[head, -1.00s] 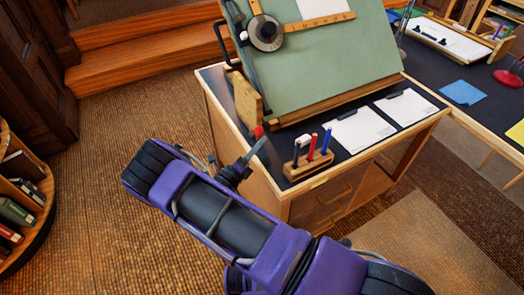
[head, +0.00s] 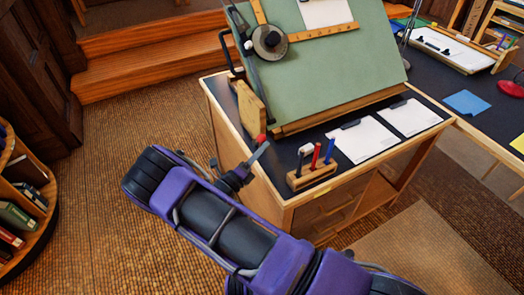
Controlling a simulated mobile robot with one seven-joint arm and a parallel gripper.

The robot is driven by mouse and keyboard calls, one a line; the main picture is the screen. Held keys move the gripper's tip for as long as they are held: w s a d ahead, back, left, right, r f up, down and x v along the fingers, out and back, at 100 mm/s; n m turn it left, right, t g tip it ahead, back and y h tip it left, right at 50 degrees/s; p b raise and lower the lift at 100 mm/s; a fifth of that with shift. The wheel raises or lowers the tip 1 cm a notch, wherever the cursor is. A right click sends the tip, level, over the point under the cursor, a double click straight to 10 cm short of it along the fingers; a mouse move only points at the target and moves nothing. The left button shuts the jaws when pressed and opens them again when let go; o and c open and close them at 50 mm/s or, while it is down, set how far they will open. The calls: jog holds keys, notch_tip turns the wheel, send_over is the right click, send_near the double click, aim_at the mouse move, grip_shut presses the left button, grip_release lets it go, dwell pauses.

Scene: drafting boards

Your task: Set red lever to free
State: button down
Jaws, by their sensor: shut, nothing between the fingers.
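The red lever shows as a small red knob (head: 261,138) at the foot of a wooden side plate (head: 250,106), by the lower left corner of the green drafting board (head: 325,70). The lever's shaft and any setting marks are too small or hidden to read. My gripper (head: 262,150) is shut and empty. Its grey fingertips are just below and beside the red knob in the picture. I cannot tell whether they touch it.
A wooden pen holder (head: 312,178) with several pens stands close to the right of my gripper. White paper pads (head: 362,138) lie further right on the dark desk top. A bookshelf (head: 22,200) stands at the far left. Open floor lies left of the desk.

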jog(key=shift+w+a+r, duration=0.3)
jog(key=shift+w+r, duration=0.2)
jog(key=shift+r, duration=0.3)
jog(key=shift+w+a+r+n+y, duration=0.15)
jog(key=shift+w+a+r+n, duration=0.2)
jog(key=shift+w+r, duration=0.2)
jog(key=shift+w+a+r+n+y, duration=0.15)
jog(key=shift+w+a+r+n, duration=0.1)
jog(key=shift+w+r+n, duration=0.3)
jog(key=shift+w+f, duration=0.1)
jog(key=shift+w, duration=0.05)
